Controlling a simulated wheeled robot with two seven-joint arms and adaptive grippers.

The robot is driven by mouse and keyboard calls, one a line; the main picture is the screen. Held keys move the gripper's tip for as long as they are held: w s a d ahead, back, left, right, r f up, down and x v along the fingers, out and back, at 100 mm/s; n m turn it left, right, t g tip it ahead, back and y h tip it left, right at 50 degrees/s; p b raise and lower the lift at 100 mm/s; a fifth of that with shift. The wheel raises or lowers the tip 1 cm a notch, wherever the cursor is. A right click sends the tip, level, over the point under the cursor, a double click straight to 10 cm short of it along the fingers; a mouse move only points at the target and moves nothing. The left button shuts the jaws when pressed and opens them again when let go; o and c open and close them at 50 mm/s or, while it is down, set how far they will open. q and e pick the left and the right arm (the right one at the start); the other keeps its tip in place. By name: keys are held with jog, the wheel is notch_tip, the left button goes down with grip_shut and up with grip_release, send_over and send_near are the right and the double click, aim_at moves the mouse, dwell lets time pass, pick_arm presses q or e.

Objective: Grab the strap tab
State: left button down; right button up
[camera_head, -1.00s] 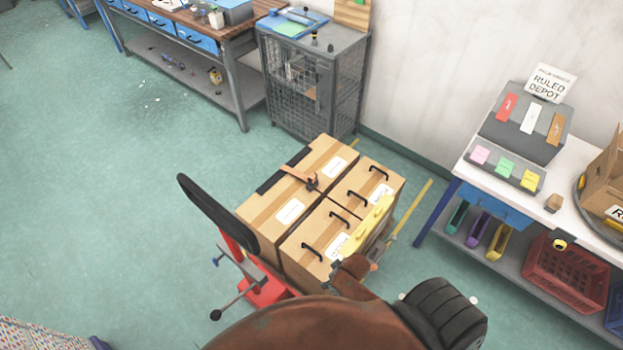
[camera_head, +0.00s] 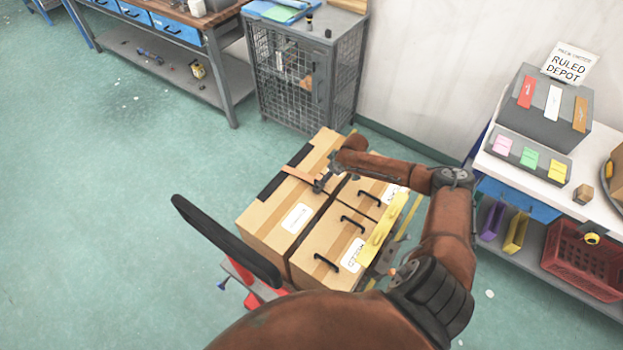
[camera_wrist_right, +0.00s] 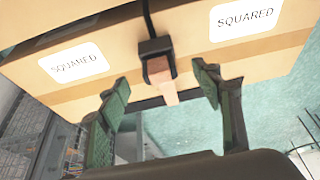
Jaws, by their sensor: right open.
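The strap tab (camera_wrist_right: 163,88) is a short tan piece hanging from a black buckle (camera_wrist_right: 155,52) on a cardboard box face in the right wrist view. My right gripper (camera_wrist_right: 160,92) is open, its two green-padded fingers standing on either side of the tab, apart from it. In the head view a tan strap (camera_head: 298,174) lies across the far-left box (camera_head: 262,226). My right arm reaches over the boxes, with its wrist above the strap's buckle end and partly hiding it. My left gripper is not in view.
A second box (camera_head: 322,232) with black handles and a yellow bar (camera_head: 377,240) stands alongside. A red cart with a black padded handle (camera_head: 225,240) is at the left. A wire cage cabinet (camera_head: 305,75) stands behind, a white table (camera_head: 507,176) at right. Open floor lies left.

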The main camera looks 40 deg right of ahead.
aim_at(320, 178)
jog(key=x, duration=0.2)
jog(key=w+b+x, duration=0.1)
jog(key=x, duration=0.1)
jog(key=b+x, duration=0.1)
jog(key=x, duration=0.2)
jog(key=shift+w+r, duration=0.25)
jog(key=shift+r, duration=0.05)
jog(key=shift+f, duration=0.15)
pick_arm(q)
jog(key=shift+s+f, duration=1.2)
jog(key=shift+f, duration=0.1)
pick_arm(e)
jog(key=c, duration=1.3)
jog(key=shift+o, duration=0.2)
